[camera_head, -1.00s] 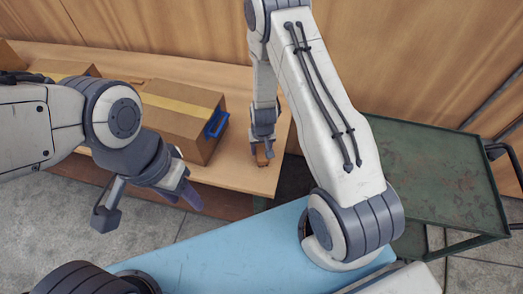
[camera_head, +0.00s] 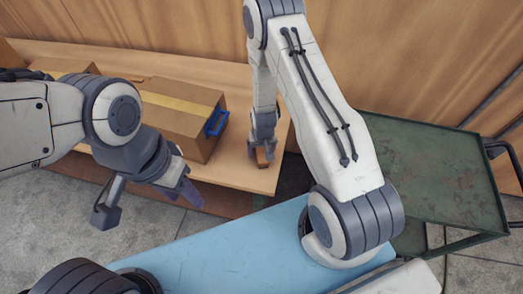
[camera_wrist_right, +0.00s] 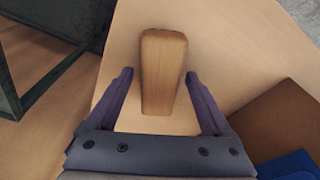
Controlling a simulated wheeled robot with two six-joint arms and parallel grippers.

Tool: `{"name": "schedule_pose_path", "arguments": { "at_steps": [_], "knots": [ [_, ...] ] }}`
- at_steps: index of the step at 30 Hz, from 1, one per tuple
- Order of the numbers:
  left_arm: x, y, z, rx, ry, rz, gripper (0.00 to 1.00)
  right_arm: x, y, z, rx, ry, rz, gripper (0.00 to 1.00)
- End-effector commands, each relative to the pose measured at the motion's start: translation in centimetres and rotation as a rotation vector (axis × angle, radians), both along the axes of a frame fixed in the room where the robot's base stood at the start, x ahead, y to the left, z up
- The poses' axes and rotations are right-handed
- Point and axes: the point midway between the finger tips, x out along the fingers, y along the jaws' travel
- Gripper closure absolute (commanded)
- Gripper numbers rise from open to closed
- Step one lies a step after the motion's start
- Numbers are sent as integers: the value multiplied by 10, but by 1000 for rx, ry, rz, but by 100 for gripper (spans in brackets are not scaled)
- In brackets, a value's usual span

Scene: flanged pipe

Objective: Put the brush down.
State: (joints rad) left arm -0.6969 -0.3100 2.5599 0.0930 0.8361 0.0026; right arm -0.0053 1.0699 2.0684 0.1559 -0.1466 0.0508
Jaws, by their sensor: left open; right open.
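The brush (camera_wrist_right: 163,72) shows in the right wrist view as a wooden block-like piece on the light wood bench, lying between the fingers of my right gripper (camera_wrist_right: 161,98). The fingers are apart, with a gap on each side of it. In the head view the brush (camera_head: 262,158) is a small brown piece under my right gripper (camera_head: 263,149), near the bench's front edge. Any bristles are hidden. My left gripper (camera_head: 186,190) is open and empty, in front of the bench on the left.
The wood bench (camera_head: 240,177) carries a taped cardboard box (camera_head: 178,118) with a blue item (camera_head: 216,122) at its right side, left of the brush. A green metal cart (camera_head: 435,170) stands at the right. A light blue surface (camera_head: 235,250) lies in front.

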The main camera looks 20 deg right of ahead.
Motion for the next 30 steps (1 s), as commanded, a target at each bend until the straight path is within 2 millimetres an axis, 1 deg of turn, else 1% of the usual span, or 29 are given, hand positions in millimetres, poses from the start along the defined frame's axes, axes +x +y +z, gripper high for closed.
{"name": "schedule_pose_path", "arguments": {
  "at_steps": [2,5,8,9,11,12,14,16,19,24,26,29,30],
  "knots": [
    [0,0,5,0,0,0,50,0,0,6,0,0,0,16],
    [0,0,0,0,0,0,50,0,0,14,-1,-4,-2,16],
    [0,0,-4,0,0,0,50,-3,1,30,0,-5,-1,16],
    [0,0,-1,0,0,0,50,-3,1,42,0,-7,0,16],
    [0,0,0,0,0,0,50,-6,1,55,1,-6,-2,16],
    [0,0,7,1,1,0,50,-8,2,68,0,-4,-1,16],
    [0,0,13,0,0,0,50,-10,2,82,0,-4,-2,16],
    [0,0,23,0,0,-1,50,-12,2,97,1,-2,0,16],
    [0,0,32,0,0,-3,50,-15,3,111,1,0,-1,16],
    [0,0,39,0,0,-5,50,-17,4,123,1,0,3,16],
    [0,0,40,0,0,-5,50,-17,10,130,8,-3,18,16],
    [0,0,39,0,0,-5,50,-19,36,157,34,-7,87,16],
    [0,0,39,0,0,-5,50,-22,51,173,48,-7,129,16]
  ]
}}
